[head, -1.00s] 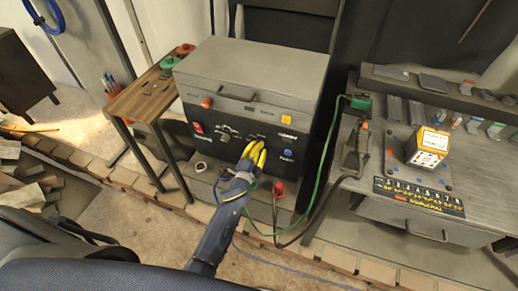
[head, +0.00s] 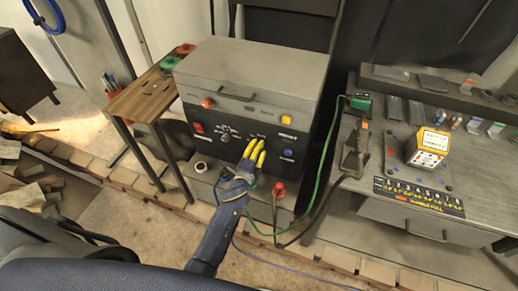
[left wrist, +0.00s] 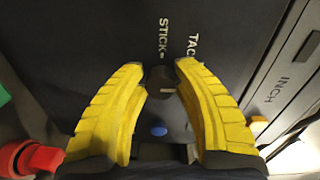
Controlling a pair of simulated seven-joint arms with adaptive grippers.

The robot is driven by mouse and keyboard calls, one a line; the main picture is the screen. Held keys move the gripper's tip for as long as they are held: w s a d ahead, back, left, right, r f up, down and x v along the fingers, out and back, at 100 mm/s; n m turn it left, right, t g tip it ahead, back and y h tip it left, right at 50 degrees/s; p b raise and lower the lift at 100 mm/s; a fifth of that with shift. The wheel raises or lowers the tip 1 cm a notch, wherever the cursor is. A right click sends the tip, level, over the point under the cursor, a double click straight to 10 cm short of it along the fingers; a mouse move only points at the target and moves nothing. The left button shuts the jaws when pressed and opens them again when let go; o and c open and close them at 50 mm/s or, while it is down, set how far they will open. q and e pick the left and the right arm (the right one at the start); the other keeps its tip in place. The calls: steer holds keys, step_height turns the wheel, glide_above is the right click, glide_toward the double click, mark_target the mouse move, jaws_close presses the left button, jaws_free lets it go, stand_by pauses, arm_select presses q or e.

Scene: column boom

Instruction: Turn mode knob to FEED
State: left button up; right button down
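The mode knob (left wrist: 158,78) is a small dark knob with a tan mark on the black front panel. In the left wrist view it sits between my yellow fingertips, near the labels STICK and TACK. The FEED label is not readable. My left gripper (left wrist: 160,66) is open around the knob. Small gaps seem to show, but contact is hard to judge. In the head view my left gripper (head: 257,145) reaches the panel of the grey machine (head: 245,72), and its fingers hide the knob. My right gripper is not in view.
Another dark knob (head: 224,137) and a red switch (head: 198,127) are left of my fingers. A green cable (head: 322,165) hangs right of the machine.

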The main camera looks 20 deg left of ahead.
arm_select(q)
steer(key=o, duration=0.5)
steer(key=shift+c, duration=0.2)
steer(key=shift+d, duration=0.1)
steer(key=shift+s, duration=0.1)
steer(key=s, duration=1.1)
steer(key=shift+s+a+r, duration=0.2)
steer(key=shift+s+a, duration=0.1)
steer(key=shift+s, duration=0.05)
